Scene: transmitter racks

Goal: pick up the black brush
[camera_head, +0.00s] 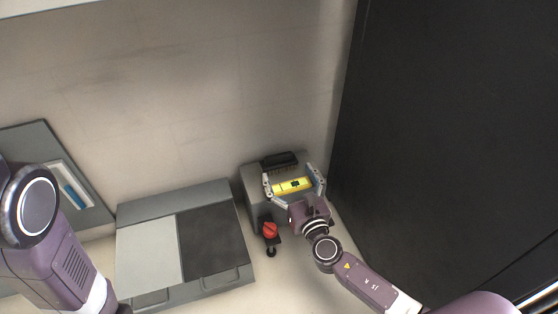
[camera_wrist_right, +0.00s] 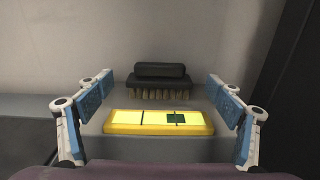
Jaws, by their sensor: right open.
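The black brush (camera_head: 279,160) lies at the back of a small grey box top, by the wall. In the right wrist view the brush (camera_wrist_right: 160,74) shows a dark handle above a dark block with tan bristles pointing down. My right gripper (camera_head: 295,176) is open and empty, its fingers spread to both sides; it also shows in the right wrist view (camera_wrist_right: 160,95). The brush is ahead of the gripper, between the lines of its fingers, with no contact visible. My left arm shows at the left, but its gripper is out of view.
A yellow level-like tool (camera_head: 292,186) lies on the grey box (camera_head: 252,181) in front of the brush, between the fingers. A red knob (camera_head: 269,230) is on the box's front. A wider grey cabinet (camera_head: 150,250) stands left. A large black panel (camera_head: 440,130) rises at the right.

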